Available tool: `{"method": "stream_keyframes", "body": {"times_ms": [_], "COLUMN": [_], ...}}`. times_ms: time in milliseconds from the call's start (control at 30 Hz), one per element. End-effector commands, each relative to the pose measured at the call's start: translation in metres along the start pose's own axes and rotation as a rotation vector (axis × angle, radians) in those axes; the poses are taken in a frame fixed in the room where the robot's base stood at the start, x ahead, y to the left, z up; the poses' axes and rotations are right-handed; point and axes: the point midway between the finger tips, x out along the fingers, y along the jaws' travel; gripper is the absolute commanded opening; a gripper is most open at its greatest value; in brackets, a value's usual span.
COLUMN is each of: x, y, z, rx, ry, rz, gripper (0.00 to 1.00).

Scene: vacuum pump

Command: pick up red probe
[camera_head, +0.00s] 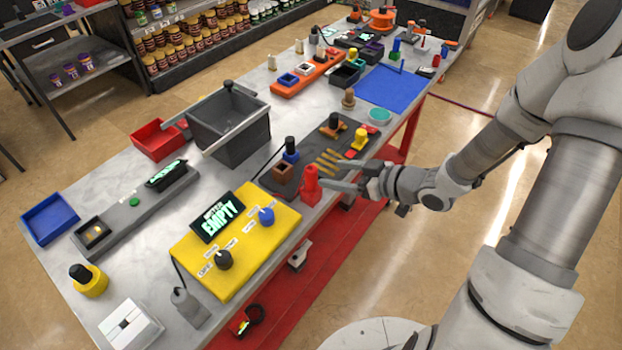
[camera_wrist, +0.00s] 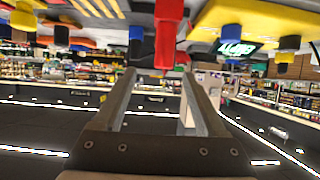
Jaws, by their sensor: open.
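The red probe (camera_head: 311,186) stands upright at the front edge of the grey table, between the yellow panel and a dark grey board. In the wrist view, which appears upside down, the red probe (camera_wrist: 168,38) hangs from the top centre, just beyond the fingertips and in line with the gap between them. My gripper (camera_head: 332,181) is open and lies level at the table edge, its fingertips close to the probe's right side. The open fingers also show in the wrist view (camera_wrist: 157,82), with nothing between them. Whether a fingertip touches the probe, I cannot tell.
A brown block (camera_head: 283,174) and a blue probe (camera_head: 291,149) stand close behind the red probe. The yellow panel (camera_head: 258,268) with knobs and an "EMPTY" display is to the left. The dark board (camera_head: 325,140) with yellow parts is behind. The aisle at right is open.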

Motion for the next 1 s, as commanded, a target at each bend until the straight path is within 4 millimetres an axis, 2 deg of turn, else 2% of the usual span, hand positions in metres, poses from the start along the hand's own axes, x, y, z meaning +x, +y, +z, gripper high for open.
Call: {"method": "stream_keyframes", "body": {"times_ms": [100, 233, 467, 800, 1000], "x": [0.027, 0.048, 0.063, 0.108, 0.112], "y": [-0.001, -0.001, -0.001, -0.007, -0.007], "z": [0.0, 0.0, 0.0, 0.0, 0.001], "rx": [0.0, 0.0, -0.001, -0.001, 0.0], "ry": [0.001, 0.0, -0.001, -0.001, -0.001], "rz": [-0.004, -0.002, -0.001, 0.0, 0.002], "gripper": [0.74, 0.74, 0.74, 0.74, 0.74]}}
